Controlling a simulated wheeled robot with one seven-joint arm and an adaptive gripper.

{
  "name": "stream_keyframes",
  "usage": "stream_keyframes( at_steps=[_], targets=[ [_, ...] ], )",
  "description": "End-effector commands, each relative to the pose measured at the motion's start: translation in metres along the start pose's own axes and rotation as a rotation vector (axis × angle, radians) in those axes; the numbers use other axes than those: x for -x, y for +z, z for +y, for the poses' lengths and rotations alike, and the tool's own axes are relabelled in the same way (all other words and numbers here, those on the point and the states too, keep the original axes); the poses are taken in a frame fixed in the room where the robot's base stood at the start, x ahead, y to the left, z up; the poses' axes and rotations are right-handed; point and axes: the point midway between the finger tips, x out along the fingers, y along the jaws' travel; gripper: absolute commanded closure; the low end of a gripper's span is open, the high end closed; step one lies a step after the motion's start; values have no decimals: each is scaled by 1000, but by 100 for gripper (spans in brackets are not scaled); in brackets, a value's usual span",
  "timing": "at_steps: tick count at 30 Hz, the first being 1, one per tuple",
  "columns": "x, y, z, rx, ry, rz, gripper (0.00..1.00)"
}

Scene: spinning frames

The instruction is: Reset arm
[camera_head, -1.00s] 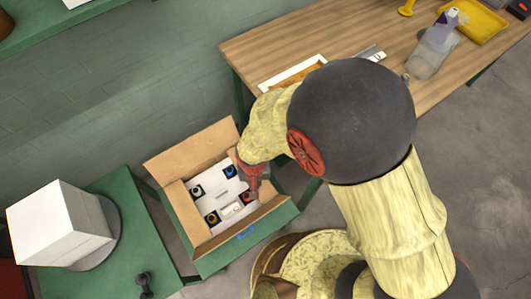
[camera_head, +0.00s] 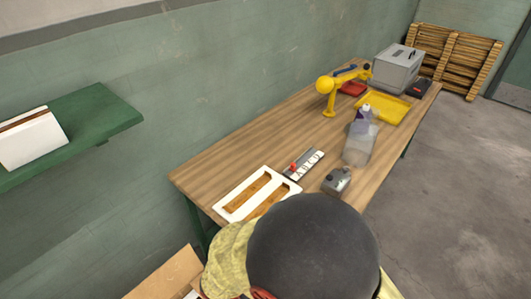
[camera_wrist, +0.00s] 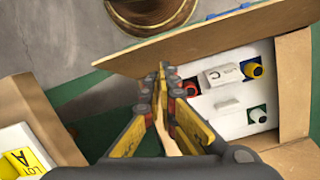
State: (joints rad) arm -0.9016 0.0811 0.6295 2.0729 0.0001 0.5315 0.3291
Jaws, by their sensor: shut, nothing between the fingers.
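My gripper (camera_wrist: 162,75) shows in the wrist view with its yellow and dark fingers together at the tips. It is shut and empty. It is over the near side of an open cardboard box (camera_wrist: 215,38). Inside the box is a white insert (camera_wrist: 222,118) with a red, a yellow and a green-set round piece and a small white block (camera_wrist: 222,75). In the head view my arm hides the gripper, and only a flap of the box (camera_head: 165,277) shows at the bottom.
A wooden table (camera_head: 240,150) runs along the wall. It carries a white frame (camera_head: 231,206), a label strip (camera_head: 303,163), a small grey container (camera_head: 337,181), a clear bottle (camera_head: 358,148), a yellow tray (camera_head: 385,108) and a grey case (camera_head: 398,68). Open floor (camera_head: 450,190) lies to the right.

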Motion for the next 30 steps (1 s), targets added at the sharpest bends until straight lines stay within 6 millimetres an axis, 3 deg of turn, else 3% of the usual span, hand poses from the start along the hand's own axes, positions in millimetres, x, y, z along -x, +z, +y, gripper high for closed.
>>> stream_keyframes(
  at_steps=[1,8,13,18,24,30],
  targets=[
    [22,1,7,19,-7,11,100],
    [98,15,55,26,-35,52,100],
    [165,35,108,-39,-58,145,100],
    [225,68,164,-165,-61,278,100],
    [284,111,222,-379,-24,475,100],
    [322,140,259,-537,29,613,100]
  ],
)
